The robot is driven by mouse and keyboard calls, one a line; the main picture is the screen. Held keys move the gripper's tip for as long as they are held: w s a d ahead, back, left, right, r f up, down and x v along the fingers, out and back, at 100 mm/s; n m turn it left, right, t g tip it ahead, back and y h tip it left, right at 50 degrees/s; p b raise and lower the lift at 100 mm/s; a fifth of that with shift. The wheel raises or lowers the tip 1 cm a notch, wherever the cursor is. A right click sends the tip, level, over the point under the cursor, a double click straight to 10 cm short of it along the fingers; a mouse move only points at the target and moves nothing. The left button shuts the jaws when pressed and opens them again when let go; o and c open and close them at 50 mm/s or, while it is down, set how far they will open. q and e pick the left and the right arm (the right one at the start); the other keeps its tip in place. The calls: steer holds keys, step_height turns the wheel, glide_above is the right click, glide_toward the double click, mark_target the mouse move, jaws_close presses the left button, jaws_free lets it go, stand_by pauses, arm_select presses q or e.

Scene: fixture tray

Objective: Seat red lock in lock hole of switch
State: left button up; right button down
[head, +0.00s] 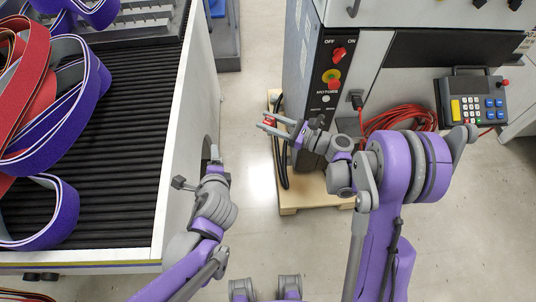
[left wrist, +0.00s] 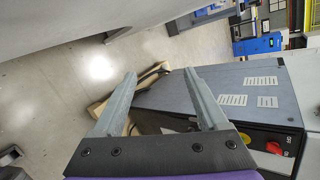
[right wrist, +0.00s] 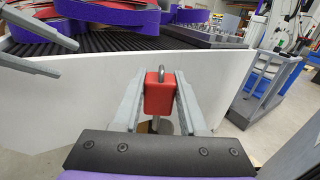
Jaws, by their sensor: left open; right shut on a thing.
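The red lock (right wrist: 158,95) is a block with a grey metal shackle at its top. My right gripper (right wrist: 159,98) is shut on its sides. In the head view the lock (head: 269,121) is held in the air left of the dark control panel (head: 322,110), clear of it. The lock hole cannot be made out. My left gripper (left wrist: 157,98) is open and empty; in the head view it is beside the white conveyor wall.
The grey cabinet (left wrist: 215,90) stands on a wooden pallet (head: 310,196). The conveyor (head: 110,150) holds purple and red belts. Floor between is clear.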

arm_select(q)
steer(key=w+d+m+t+h, duration=0.1)
steer(key=d+m+t+h, duration=0.35)
steer(key=d+m, duration=1.2)
steer(key=shift+m+h, duration=0.25)
steer(key=shift+m, duration=0.6)
steer(key=x, duration=0.7)
steer(key=a+x, duration=0.1)
steer(key=x, duration=0.3)
steer(key=shift+w+f, duration=0.4)
steer(key=shift+f, duration=0.05)
steer(key=shift+c, duration=0.3)
steer(key=shift+s+d, duration=0.1)
steer(key=shift+d, duration=0.1)
jaws_close()
arm_select(e)
steer(key=shift+a, duration=0.1)
steer(key=shift+c, duration=1.8)
jaws_free()
arm_select(q)
steer(key=shift+a, duration=0.1)
arm_select(e)
steer(key=shift+d, duration=0.2)
